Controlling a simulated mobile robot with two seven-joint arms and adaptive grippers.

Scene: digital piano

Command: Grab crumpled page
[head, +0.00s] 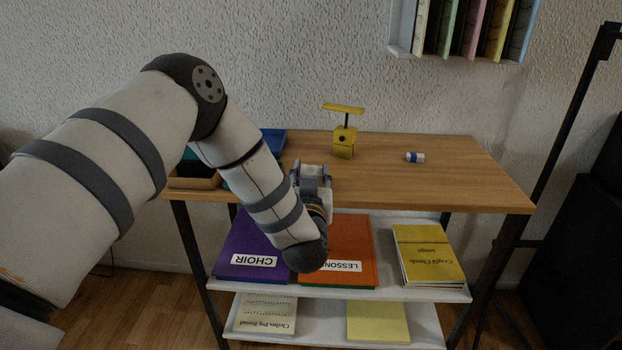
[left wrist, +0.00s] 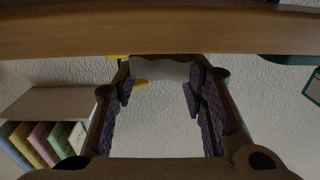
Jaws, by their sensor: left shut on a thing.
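My left gripper (head: 312,176) is at the front of the wooden table top, left of its middle. In the left wrist view its two dark, ridged fingers (left wrist: 160,82) stand apart, shut on a pale grey-white piece between their tips, which I take as the crumpled page (left wrist: 160,69). Only part of the page shows there, close to the table's edge. In the head view the page cannot be made out behind the gripper. My right gripper is not in view.
The table top (head: 470,185) bears a yellow stand-like object (head: 343,142), a small white-and-blue cylinder (head: 415,157) and a brown tray (head: 193,178) at left. Folders and books, including the purple CHOIR folder (head: 245,240), lie on the shelf below. The table's right half is mostly clear.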

